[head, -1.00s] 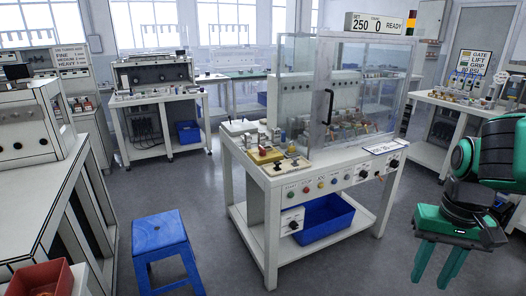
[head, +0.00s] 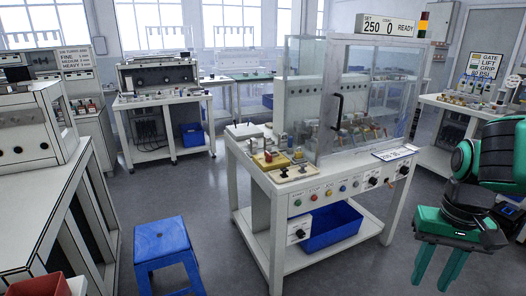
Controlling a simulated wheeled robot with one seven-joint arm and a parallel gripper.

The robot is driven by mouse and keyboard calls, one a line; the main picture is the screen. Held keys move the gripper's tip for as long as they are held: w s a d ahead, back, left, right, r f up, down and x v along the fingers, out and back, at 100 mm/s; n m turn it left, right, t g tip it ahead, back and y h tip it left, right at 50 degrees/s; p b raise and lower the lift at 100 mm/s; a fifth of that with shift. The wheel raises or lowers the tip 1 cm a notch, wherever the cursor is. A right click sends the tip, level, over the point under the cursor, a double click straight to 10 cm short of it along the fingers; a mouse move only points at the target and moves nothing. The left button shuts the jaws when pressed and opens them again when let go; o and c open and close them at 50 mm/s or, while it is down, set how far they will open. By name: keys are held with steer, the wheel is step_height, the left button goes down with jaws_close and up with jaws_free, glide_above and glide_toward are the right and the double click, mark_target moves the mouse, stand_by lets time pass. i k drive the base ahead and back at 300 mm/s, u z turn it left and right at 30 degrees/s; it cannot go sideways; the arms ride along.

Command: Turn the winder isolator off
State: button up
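The winder bench (head: 260,182) stands in the middle, with a clear guard box on top. A small white box with a black rotary knob (head: 299,232) hangs below its front panel. Two more black knobs, a left one (head: 373,181) and a right one (head: 404,170), sit at the panel's right end. The labels are too small to read, so I cannot tell which knob is the winder isolator or how it is set. My gripper (head: 436,270) hangs at the lower right, fingers down, open and empty, well apart from the bench.
A blue stool (head: 161,239) stands left of the bench. A blue bin (head: 332,226) sits on the bench's lower shelf. A red bin (head: 42,286) is at the lower left. A display (head: 387,26) above the guard reads READY. Grey floor is clear before the bench.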

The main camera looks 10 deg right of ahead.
mark_target(268, 159)
steer(key=u, duration=0.15)
steer(key=i, duration=1.7)
steer(key=u, duration=0.25)
